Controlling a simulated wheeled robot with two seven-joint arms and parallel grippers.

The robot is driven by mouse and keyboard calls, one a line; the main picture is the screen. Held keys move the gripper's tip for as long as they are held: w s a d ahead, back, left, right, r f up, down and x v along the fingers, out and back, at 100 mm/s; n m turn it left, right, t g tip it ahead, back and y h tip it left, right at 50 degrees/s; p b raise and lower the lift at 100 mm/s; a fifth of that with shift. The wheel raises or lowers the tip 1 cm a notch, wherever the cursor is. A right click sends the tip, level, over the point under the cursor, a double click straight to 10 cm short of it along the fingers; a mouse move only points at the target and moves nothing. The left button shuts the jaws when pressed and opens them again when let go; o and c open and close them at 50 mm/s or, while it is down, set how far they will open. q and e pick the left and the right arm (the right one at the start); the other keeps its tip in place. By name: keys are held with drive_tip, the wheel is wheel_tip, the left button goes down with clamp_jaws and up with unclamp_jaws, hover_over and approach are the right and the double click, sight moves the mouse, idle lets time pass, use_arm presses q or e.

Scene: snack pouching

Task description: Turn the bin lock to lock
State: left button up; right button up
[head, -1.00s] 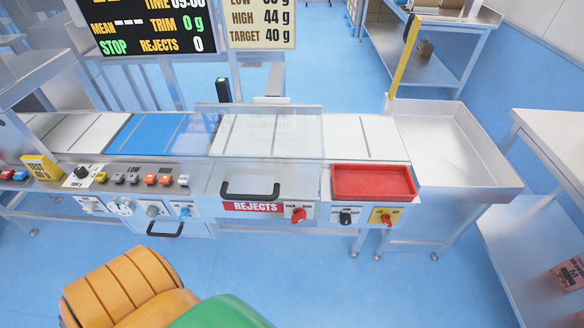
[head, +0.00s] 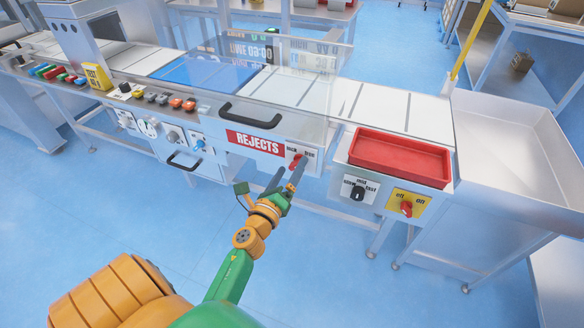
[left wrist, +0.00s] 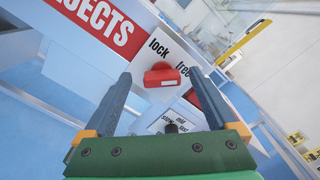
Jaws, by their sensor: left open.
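The bin lock is a red knob (head: 294,161) on a white plate at the right end of the red REJECTS label. In the left wrist view the knob (left wrist: 161,76) sits below the word "lock", with "free" to its right. A pale mark shows on the knob's end nearer "free". My left gripper (head: 288,172) is just in front of the knob. In the left wrist view its two fingers (left wrist: 160,88) are spread, one on each side of the knob, and hold nothing. Contact cannot be told. My right gripper is not in view.
The reject bin's black handle (head: 250,113) is above the label. A red tray (head: 400,163) sits to the right, above a black speed knob (head: 357,193) and a red off/on knob (head: 406,208). A clear cover stands over the belt. The floor in front is free.

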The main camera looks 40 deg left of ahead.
use_arm(q)
drive_tip(key=shift+w, duration=0.85)
drive_tip(key=c, duration=1.4)
drive_tip(key=shift+o, duration=0.2)
drive_tip(key=shift+a+n, duration=0.1)
drive_tip(key=shift+n, duration=0.3)
drive_tip(key=n, duration=0.3)
drive_tip(key=shift+s+f+n, duration=0.1)
drive_tip(key=shift+f+n, duration=0.1)
drive_tip(key=shift+n, duration=0.1)
drive_tip(key=n, duration=0.4)
drive_tip(key=shift+f+n, duration=0.15)
drive_tip(key=shift+n, duration=0.15)
drive_tip(key=n+p, duration=0.1)
drive_tip(key=n, duration=0.3)
drive_tip(key=shift+f+n, duration=0.1)
drive_tip(key=shift+n, duration=0.2)
drive_tip(key=shift+f+n+p, duration=0.15)
drive_tip(key=shift+n+p, duration=0.2)
drive_tip(key=shift+n, duration=1.85)
